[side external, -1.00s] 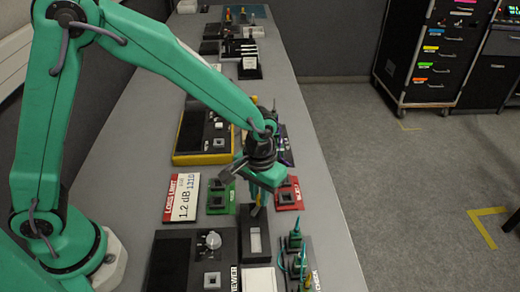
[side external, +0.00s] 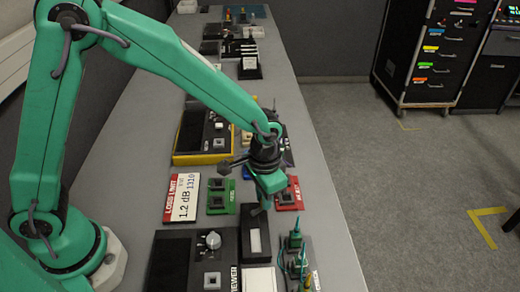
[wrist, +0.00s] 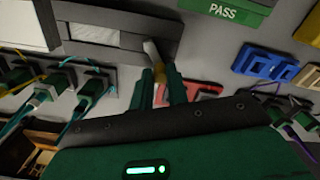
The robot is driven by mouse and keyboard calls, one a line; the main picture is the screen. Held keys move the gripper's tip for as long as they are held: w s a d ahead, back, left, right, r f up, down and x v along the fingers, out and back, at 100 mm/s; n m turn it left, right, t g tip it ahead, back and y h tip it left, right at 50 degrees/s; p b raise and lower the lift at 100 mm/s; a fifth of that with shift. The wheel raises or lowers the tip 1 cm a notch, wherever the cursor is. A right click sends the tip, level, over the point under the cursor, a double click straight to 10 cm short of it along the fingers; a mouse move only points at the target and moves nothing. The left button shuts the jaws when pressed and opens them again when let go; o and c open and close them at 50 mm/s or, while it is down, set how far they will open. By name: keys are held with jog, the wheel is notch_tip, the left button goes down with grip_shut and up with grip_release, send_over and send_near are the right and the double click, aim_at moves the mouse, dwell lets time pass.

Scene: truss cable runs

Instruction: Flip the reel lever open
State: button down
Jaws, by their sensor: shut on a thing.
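A dark reel case (side external: 250,216) with a pale window lies on the bench in the side view; it also shows in the wrist view (wrist: 140,32). A small pale grey lever (wrist: 151,49) with a yellowish lower part stands at the case's end. My gripper (wrist: 162,82) has its two green fingers on either side of the lever and is shut on it. In the side view my gripper (side external: 266,203) is low at the far end of the case. The lever is hidden there by the gripper, and its exact angle is hard to tell.
A red holder (side external: 288,194) sits just beyond my gripper, and a green holder (side external: 221,197) to the left. Green connectors with cables (side external: 296,250) stand to the right of the case. A viewer unit (side external: 208,262) lies to the left.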

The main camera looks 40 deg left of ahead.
jog(key=c, duration=1.4)
grip_release()
jog(key=shift+o, duration=0.2)
jog(key=shift+r, duration=0.1)
jog(key=shift+r, duration=3.85)
